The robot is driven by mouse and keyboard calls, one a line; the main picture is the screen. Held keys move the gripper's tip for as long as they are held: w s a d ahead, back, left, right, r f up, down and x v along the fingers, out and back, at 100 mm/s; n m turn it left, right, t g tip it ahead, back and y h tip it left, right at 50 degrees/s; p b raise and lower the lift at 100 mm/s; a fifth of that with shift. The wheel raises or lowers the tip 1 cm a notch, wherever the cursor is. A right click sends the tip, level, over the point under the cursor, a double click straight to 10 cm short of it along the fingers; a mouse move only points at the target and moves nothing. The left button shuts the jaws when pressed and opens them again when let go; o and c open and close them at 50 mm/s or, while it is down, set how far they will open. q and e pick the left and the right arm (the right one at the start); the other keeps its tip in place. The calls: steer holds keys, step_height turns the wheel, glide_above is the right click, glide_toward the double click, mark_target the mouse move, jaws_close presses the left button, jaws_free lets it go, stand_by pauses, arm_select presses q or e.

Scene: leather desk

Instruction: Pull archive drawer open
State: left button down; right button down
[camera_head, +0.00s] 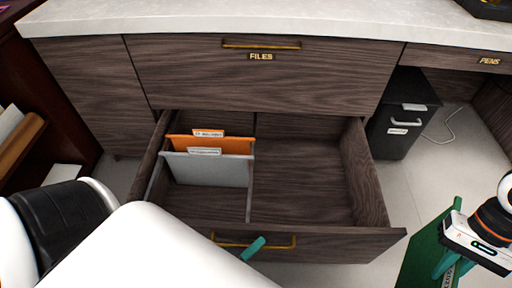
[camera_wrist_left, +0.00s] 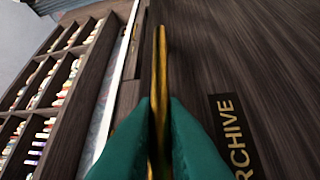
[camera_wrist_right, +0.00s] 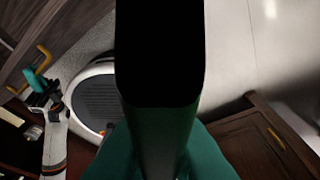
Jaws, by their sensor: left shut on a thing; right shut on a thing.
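The archive drawer (camera_head: 330,240) is pulled well out below the FILES drawer, and its inside shows in the head view. Its gold handle (camera_head: 280,243) is on the front face. My left gripper (camera_head: 253,248) is at this handle, mostly hidden behind my white arm. In the left wrist view its teal fingers (camera_wrist_left: 160,120) are shut on the gold handle (camera_wrist_left: 161,60), beside the ARCHIVE label (camera_wrist_left: 232,125). My right gripper (camera_head: 446,262) is shut on a green box-like object (camera_head: 420,262) with lettering, right of the drawer. Its dark face (camera_wrist_right: 160,50) fills the middle of the right wrist view.
Inside the drawer, an orange folder (camera_head: 225,145) and a grey folder (camera_head: 205,170) stand in the left compartment; the right compartment is empty. The closed FILES drawer (camera_head: 260,80) is above. A dark bin-like cabinet (camera_head: 400,120) stands right, on the pale floor.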

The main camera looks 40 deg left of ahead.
arm_select(q)
steer(key=shift+s+d, duration=0.1)
steer(key=shift+s, duration=0.05)
steer(key=c, duration=1.5)
jaws_free()
arm_select(e)
steer(key=shift+r+p, duration=0.6)
steer(key=shift+r, duration=0.05)
arm_select(q)
steer(key=v, duration=1.2)
